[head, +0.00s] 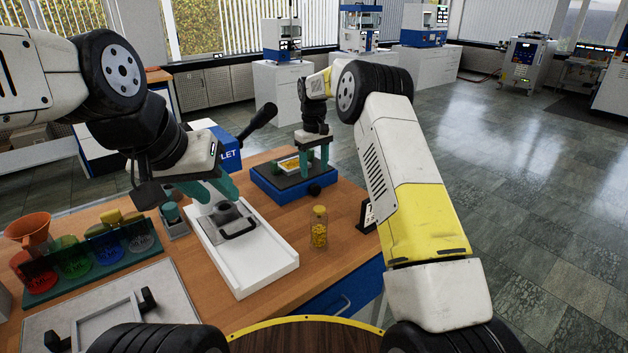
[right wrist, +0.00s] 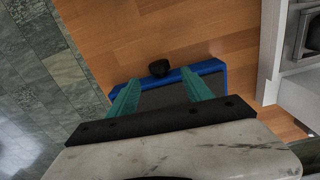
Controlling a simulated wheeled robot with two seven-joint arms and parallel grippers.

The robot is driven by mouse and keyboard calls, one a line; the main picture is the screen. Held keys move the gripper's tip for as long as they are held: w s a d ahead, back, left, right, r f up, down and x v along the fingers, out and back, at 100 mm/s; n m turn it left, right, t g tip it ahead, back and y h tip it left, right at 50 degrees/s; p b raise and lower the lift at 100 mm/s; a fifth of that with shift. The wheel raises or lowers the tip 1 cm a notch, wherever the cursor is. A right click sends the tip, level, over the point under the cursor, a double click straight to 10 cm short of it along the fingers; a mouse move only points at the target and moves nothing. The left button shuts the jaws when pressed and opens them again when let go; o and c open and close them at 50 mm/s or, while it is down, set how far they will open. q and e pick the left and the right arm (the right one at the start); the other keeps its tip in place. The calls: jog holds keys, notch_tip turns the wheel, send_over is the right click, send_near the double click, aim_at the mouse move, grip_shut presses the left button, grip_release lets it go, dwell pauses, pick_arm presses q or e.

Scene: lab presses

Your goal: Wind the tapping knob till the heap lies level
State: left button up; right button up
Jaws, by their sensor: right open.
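The blue-based tapping device (head: 292,188) stands at the far right of the table and carries a small tray of yellow material (head: 290,163). Its black tapping knob (head: 314,189) is on the base's near side; the right wrist view also shows the knob (right wrist: 159,68) on the blue edge. My right gripper (head: 312,146) is open above the device, and in its wrist view the knob lies beyond and between the teal fingertips (right wrist: 160,84), apart from them. The heap is hidden in that view. My left gripper (head: 208,190) has its fingers apart, over the white tray's metal piece.
A white tray (head: 255,268) with a handled metal piece (head: 228,215) lies mid-table. A jar of yellow pieces (head: 319,228) stands near the right edge, by a small display (head: 368,213). A rack of coloured beakers (head: 95,256) and an orange funnel (head: 30,229) are at left.

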aim_at(317, 185)
jog(key=shift+f, duration=0.25)
notch_tip(317, 185, down, 7)
jog(key=shift+w+d+f, duration=0.1)
grip_shut()
jog(key=shift+w+d+g+y, duration=0.2)
jog(key=shift+g+y, duration=0.1)
jog(key=shift+y, duration=0.2)
jog(key=shift+g+y, duration=0.6)
jog(key=shift+y, duration=0.3)
jog(key=shift+d, duration=0.1)
